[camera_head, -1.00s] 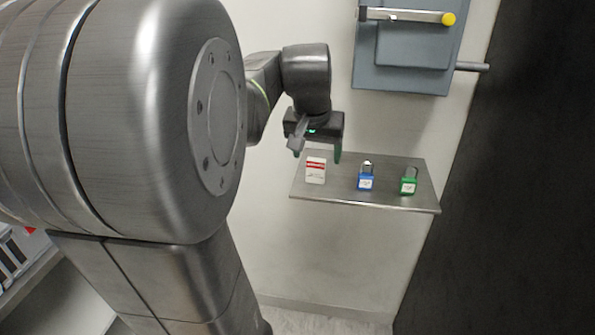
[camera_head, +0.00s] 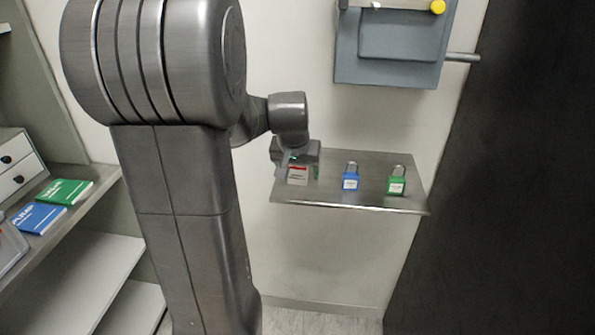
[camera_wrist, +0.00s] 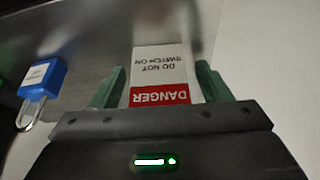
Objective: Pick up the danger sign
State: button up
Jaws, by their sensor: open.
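The danger sign is a small white card with a red band, standing at the left end of the metal wall shelf; in the head view its lower part (camera_head: 298,176) shows below my gripper. In the wrist view the sign (camera_wrist: 161,75) appears upside down, with "DANGER" and "DO NOT SWITCH ON" readable. My gripper (camera_wrist: 158,88) is open, with one green finger on each side of the sign. A narrow gap shows beside each finger, and I cannot tell whether either touches. In the head view my gripper (camera_head: 298,166) partly covers the sign.
A blue padlock (camera_head: 350,180) and a green padlock (camera_head: 396,184) stand to the right on the metal shelf (camera_head: 330,199). The blue padlock also shows in the wrist view (camera_wrist: 42,80). A grey wall box (camera_head: 390,50) hangs above. Side shelves with books (camera_head: 66,191) are at left.

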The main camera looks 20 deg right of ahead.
jog(key=shift+f, duration=0.1)
jog(key=shift+c, duration=0.2)
jog(key=c, duration=1)
